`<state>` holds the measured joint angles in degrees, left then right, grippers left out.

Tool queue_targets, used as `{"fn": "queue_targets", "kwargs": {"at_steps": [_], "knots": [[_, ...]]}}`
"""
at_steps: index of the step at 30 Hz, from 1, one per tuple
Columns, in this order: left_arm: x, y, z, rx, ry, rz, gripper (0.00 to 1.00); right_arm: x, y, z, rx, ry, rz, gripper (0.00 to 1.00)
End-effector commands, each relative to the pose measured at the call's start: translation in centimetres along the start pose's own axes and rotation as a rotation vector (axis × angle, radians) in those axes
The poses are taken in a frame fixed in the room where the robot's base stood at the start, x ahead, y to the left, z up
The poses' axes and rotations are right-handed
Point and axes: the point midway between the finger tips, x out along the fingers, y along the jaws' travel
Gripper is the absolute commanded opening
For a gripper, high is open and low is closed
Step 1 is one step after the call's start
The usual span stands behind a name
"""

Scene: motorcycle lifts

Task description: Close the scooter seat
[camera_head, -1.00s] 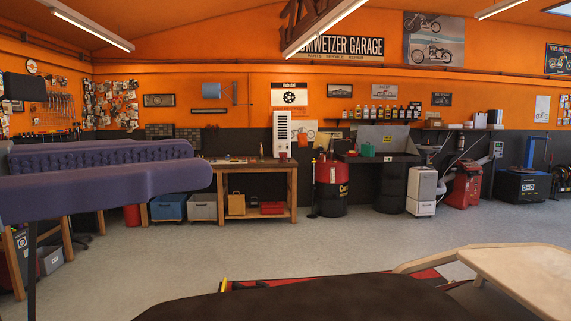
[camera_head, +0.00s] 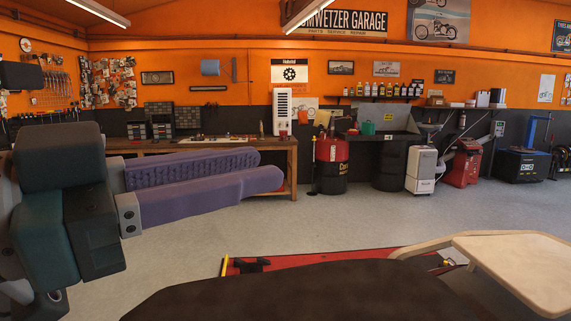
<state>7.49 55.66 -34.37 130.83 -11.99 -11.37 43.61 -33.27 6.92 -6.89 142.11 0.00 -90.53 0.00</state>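A large dark brown rounded surface (camera_head: 300,292), which looks like the scooter seat, fills the bottom middle, close to the camera. Its lower part is cut off by the frame, and its hinge and angle are hidden. A cream panel (camera_head: 515,262), apparently scooter bodywork, is at the lower right. My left gripper (camera_head: 256,168) reaches in from the left, above and left of the dark surface. Its two purple fingers point right and are apart, with a ridged inner pad showing and nothing between them. My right gripper is not in view.
A red lift platform (camera_head: 290,258) with a yellow part shows behind the dark surface. A wooden workbench (camera_head: 294,165), a red drum (camera_head: 331,165) and a white cabinet (camera_head: 421,170) stand along the back wall. The grey floor between is clear.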

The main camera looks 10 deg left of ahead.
Motion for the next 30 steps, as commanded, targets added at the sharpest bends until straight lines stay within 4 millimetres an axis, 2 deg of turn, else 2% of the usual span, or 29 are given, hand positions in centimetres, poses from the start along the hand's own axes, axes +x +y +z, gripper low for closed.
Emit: {"fn": "queue_targets", "kwargs": {"at_steps": [1,6,30], "knots": [[-0.01,0.00,0.00,0.000,0.000,0.000,0.19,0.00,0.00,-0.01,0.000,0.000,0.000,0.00],[-0.02,0.00,0.00,0.000,0.000,0.000,0.00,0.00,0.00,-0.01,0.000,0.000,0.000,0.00],[-0.03,0.00,0.00,0.000,0.000,0.000,0.00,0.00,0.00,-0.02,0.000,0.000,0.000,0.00]]}}
